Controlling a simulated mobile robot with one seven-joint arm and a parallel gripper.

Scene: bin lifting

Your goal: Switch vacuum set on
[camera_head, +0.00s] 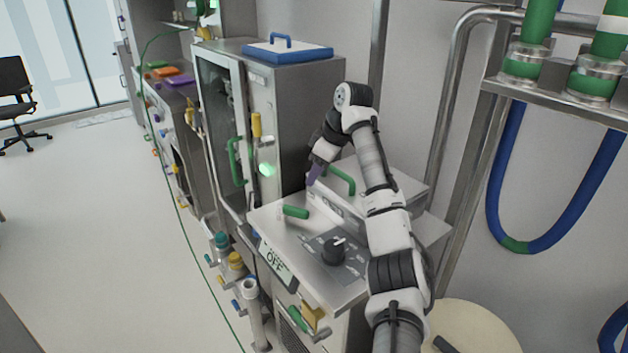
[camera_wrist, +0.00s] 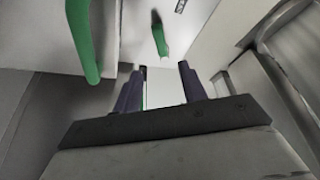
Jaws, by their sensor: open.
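The vacuum set is a steel unit (camera_head: 279,213) whose front panel (camera_head: 277,265) reads "OFF". Its top carries a black rotary knob (camera_head: 335,250) with a marked dial plate and a short green lever (camera_head: 294,211). A green lever also shows in the wrist view (camera_wrist: 160,40), beyond the fingers. My gripper (camera_head: 314,177) is above the back of the unit, behind the green lever and away from the knob. In the wrist view its two dark purple fingers (camera_wrist: 160,72) are apart, with nothing seen between them.
A steel box with a green handle (camera_head: 341,180) stands right beside my gripper; a green handle is also close at left in the wrist view (camera_wrist: 82,40). A tall cabinet (camera_head: 270,110) with a blue-rimmed lid (camera_head: 287,52) stands behind. Valves and pipes (camera_head: 235,262) line the left front.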

